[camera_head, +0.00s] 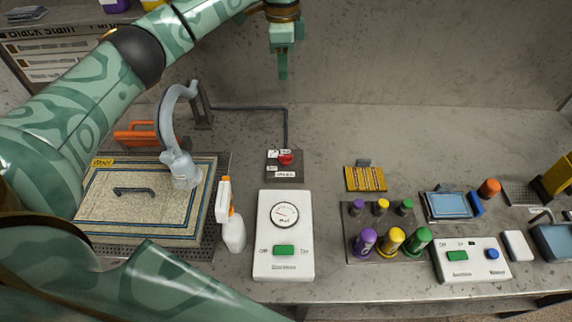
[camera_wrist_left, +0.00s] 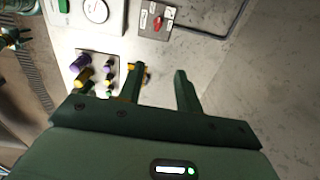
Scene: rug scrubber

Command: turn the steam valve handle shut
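The red valve handle (camera_head: 285,159) sits on a small dark plate with white labels, on the worktop just behind the white gauge box. It also shows at the top of the left wrist view (camera_wrist_left: 158,22). My left gripper (camera_head: 283,74) hangs above and behind the handle, clear of it, with its fingers pointing down. In the left wrist view the left gripper's two fingers (camera_wrist_left: 160,85) are apart with nothing between them. Which way the handle points relative to its labels is too small to read surely.
A grey pipe (camera_head: 286,122) runs from the valve plate along the back. The white gauge box (camera_head: 284,262) is in front, a spray bottle (camera_head: 232,233) to the left, and colored bottles (camera_head: 391,240) to the right. The worktop behind the yellow rack (camera_head: 365,179) is mostly clear.

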